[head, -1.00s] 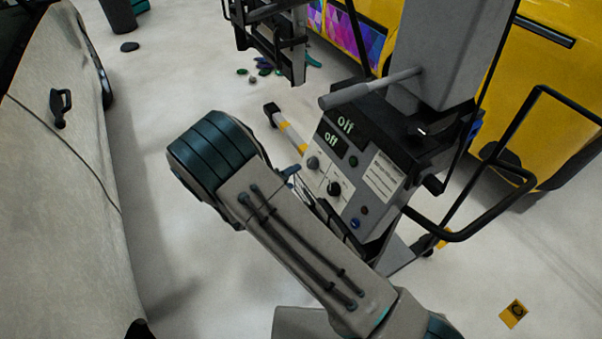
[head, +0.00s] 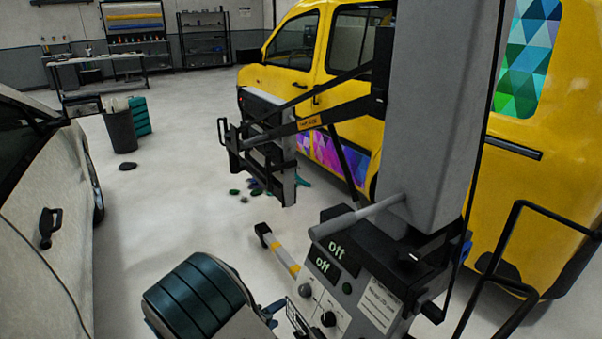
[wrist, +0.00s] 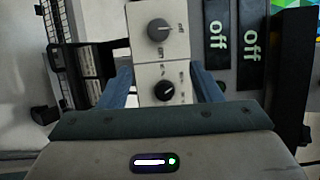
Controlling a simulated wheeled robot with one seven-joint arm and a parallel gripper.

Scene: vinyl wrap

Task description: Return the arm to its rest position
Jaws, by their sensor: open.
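My arm (head: 205,300) shows at the bottom of the head view, its dark teal joint left of a grey control box. My gripper (wrist: 160,72) is in the wrist view, with its two blue fingers spread apart and nothing held between them. Behind the fingers is the control panel (wrist: 162,12) with two knobs: a grey knob (wrist: 158,30) and a black knob (wrist: 167,89). Two displays on the box, the upper display (head: 337,247) and the lower display (head: 322,264), read "off". The gap between fingers and panel is hard to judge.
The control box belongs to a wheeled stand with a tall grey column (head: 432,110) and a black handle (head: 510,215). A yellow van (head: 345,85) stands behind it. A pale car (head: 35,250) is at left. A bin (head: 121,130) stands farther back. Floor between the vehicles is mostly clear.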

